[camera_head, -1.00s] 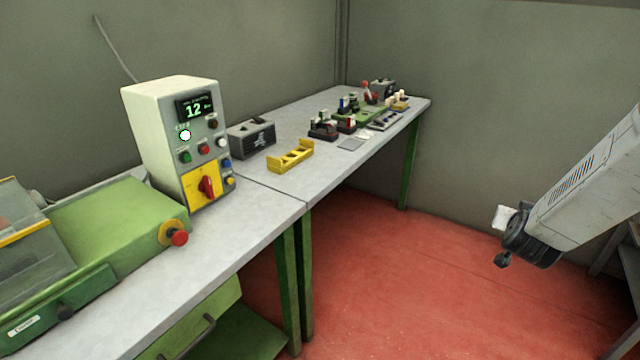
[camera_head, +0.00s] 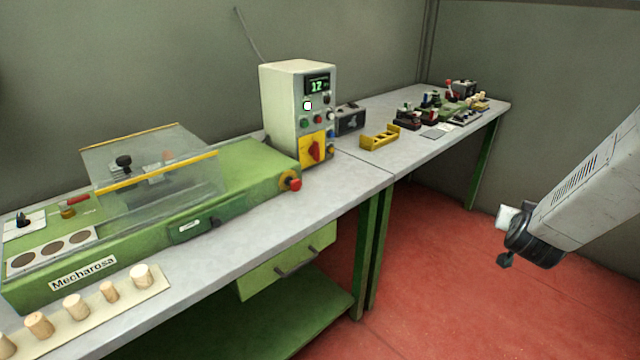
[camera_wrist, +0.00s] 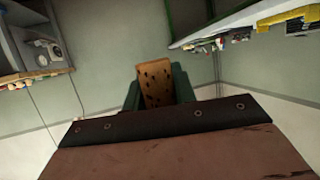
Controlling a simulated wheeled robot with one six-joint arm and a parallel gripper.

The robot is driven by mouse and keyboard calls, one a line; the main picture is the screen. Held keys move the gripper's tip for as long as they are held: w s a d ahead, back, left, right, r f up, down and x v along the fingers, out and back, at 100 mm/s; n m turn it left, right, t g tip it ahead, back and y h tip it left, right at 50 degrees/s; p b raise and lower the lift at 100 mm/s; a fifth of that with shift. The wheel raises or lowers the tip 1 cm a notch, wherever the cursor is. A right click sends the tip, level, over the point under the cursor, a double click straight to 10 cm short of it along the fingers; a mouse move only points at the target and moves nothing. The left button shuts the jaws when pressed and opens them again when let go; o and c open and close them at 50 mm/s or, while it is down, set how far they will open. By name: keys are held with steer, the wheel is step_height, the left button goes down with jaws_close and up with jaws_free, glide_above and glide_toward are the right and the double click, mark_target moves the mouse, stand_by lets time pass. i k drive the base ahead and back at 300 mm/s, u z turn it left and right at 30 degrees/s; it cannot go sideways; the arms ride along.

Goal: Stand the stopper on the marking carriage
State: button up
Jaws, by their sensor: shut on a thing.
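My gripper (camera_wrist: 157,92) is shut on a brown, dark-speckled cork stopper (camera_wrist: 156,82) in the wrist view, with green fingers on either side. The stopper is held in the air, clear of any surface. In the head view my arm is at the right, over the red floor and away from the benches; the stopper cannot be made out there. A green marking machine (camera_head: 250,165) labelled Mecharosa stands on the near bench. Its clear hood (camera_head: 190,185) has a yellow edge, with a black knob behind it. I cannot tell which part is the carriage.
Several pale stoppers stand on a cream strip (camera_head: 158,287) at the bench's front left. A white control box (camera_head: 290,95) stands behind the machine's right end. A yellow holder (camera_head: 380,138) is on the far bench (camera_head: 410,155). Open red floor (camera_head: 440,280) lies right of the benches.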

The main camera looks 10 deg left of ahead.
mark_target(36, 254)
steer(key=u, duration=1.2)
steer(key=i, duration=0.5)
